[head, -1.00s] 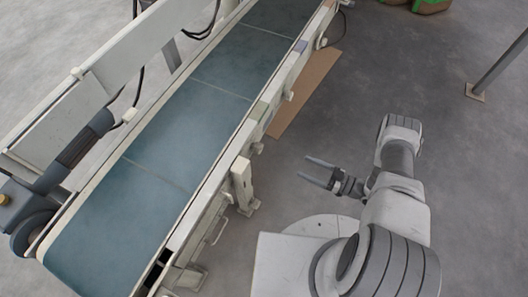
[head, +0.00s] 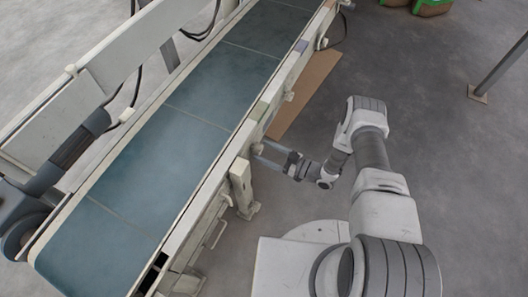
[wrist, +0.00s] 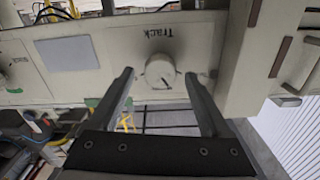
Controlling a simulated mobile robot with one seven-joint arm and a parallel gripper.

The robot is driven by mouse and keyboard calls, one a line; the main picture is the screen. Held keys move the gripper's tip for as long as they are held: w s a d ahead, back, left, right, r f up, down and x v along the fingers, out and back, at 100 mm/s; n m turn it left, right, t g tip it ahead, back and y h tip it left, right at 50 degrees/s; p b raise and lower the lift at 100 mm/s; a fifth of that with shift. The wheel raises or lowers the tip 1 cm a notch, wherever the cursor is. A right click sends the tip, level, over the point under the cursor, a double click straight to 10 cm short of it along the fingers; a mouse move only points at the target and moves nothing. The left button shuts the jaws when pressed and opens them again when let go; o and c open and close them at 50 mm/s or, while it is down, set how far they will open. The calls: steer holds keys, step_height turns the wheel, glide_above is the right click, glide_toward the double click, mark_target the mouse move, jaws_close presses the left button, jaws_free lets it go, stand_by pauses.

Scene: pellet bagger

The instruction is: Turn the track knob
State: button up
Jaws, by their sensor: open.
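The track knob (wrist: 160,72) is a round, pale knob with a dark pointer line, on a cream panel in the wrist view. The word "Track" is printed beside it, upside down in this view. My gripper (wrist: 158,75) is open, with one finger to each side of the knob in the picture. I cannot tell whether the fingertips reach as far as the knob's face. In the head view my gripper (head: 258,150) is at the near side rail of the conveyor, and the knob cannot be made out there.
The conveyor belt (head: 190,125) runs from the lower left to the top. A brown board (head: 305,95) lies on the floor beside it. A support leg (head: 241,185) stands close to my gripper. Another knob (wrist: 3,77) is at the wrist view's left edge. Open floor lies to the right.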

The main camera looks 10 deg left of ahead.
steer(key=shift+w+a, duration=0.2)
steer(key=shift+a, duration=0.3)
jaws_close()
steer(key=shift+s+n, duration=0.1)
steer(key=shift+n, duration=1.3)
jaws_free()
